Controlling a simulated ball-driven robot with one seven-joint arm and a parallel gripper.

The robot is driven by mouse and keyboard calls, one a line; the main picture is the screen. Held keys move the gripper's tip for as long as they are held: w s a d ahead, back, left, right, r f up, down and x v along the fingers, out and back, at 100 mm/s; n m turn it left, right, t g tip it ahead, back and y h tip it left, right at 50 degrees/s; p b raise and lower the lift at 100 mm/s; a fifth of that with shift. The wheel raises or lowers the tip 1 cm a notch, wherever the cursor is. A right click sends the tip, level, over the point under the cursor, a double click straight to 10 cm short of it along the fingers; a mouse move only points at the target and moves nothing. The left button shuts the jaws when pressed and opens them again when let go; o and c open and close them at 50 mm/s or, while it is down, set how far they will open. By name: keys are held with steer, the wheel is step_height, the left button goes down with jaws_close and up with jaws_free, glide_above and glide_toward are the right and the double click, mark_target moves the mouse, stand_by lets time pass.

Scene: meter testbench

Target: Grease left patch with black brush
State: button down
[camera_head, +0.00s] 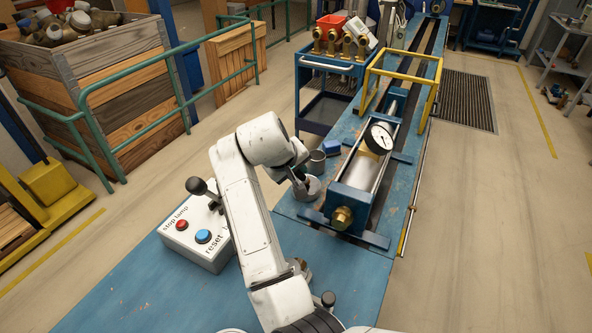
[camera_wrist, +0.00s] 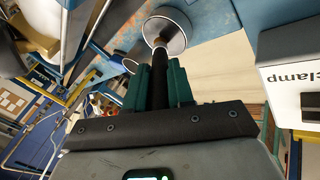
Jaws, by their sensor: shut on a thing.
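My gripper (camera_wrist: 157,88) has green fingers shut on a black brush (camera_wrist: 159,62), seen in the wrist view. The brush's far end reaches to a round grey tin (camera_wrist: 168,32); I cannot tell whether the bristles are inside it or just in front. The brush is mostly hidden there by my arm. I cannot make out the left patch in either view.
A white control box (camera_head: 199,240) with red and blue buttons is at the left. A yellow frame (camera_head: 403,75) spans the bench further back.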

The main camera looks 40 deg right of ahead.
steer(key=shift+r+p, duration=3.3)
steer(key=shift+r, duration=0.15)
